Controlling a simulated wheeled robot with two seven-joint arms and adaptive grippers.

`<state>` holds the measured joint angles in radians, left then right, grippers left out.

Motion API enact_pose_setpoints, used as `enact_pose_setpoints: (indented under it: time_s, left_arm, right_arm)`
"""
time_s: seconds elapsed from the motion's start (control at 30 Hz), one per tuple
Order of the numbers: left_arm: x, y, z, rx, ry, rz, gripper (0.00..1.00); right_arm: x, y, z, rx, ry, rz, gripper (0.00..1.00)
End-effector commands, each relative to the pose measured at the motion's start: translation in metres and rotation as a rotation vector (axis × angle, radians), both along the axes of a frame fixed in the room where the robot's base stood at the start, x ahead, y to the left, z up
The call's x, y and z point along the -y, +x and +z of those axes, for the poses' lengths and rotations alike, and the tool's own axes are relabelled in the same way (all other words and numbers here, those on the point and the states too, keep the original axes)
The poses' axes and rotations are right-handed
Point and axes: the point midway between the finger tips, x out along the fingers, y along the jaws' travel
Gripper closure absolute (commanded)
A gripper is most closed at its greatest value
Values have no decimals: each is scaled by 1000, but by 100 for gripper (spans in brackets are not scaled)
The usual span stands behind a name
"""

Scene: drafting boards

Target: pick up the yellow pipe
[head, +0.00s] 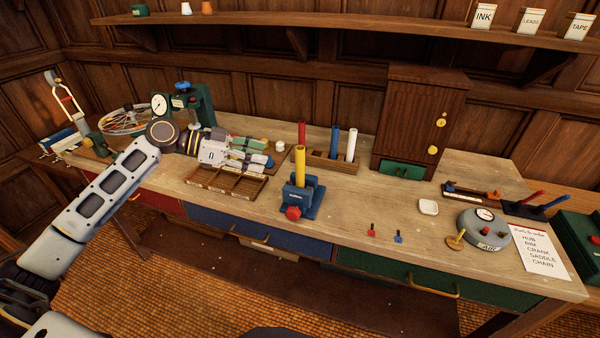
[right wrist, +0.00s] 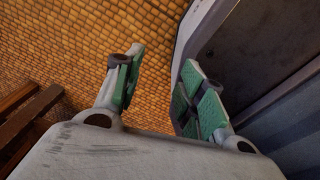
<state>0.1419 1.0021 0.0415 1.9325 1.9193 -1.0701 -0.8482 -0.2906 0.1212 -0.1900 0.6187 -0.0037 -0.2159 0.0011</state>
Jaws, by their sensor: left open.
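The yellow pipe (head: 300,166) stands upright in the blue vise (head: 298,198) with a red knob, near the middle of the bench. My left gripper (head: 266,151) is open, left of the pipe and apart from it. Its green-padded fingers point right toward the pipe, above the wooden compartment tray (head: 220,182). My right gripper (right wrist: 158,72) shows only in the right wrist view. It is open and empty, with the tiled floor seen between its green-padded fingers.
Behind the pipe, a wooden rack (head: 332,162) holds red, blue and white pipes. A dark green stand with a dial (head: 195,105) rises behind my left wrist. A wooden cabinet (head: 418,115) stands at the back.

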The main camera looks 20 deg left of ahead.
Motion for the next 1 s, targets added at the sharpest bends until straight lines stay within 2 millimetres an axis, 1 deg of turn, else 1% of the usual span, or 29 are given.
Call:
enact_pose_setpoints:
  time_s: [0.2, 0.37, 0.57, 0.8, 1.0]
  left_arm:
    - [1, 0, -1, -1, 0, 0, 50]
    - [6, 3, -3, -1, -2, 1, 50]
    - [19, 10, -8, -1, 0, 0, 50]
    - [37, 20, -17, -1, -1, -1, 50]
    - [52, 28, -24, -1, -2, 0, 50]
  right_arm:
    - [-1, 13, 1, 13, 1, 0, 60]
    - [-2, 16, 3, 18, 2, 0, 60]
    - [-8, 11, 5, 12, 8, -2, 60]
    - [-17, -5, 8, -5, 18, -3, 60]
    - [-17, -10, 12, -12, 17, -3, 60]
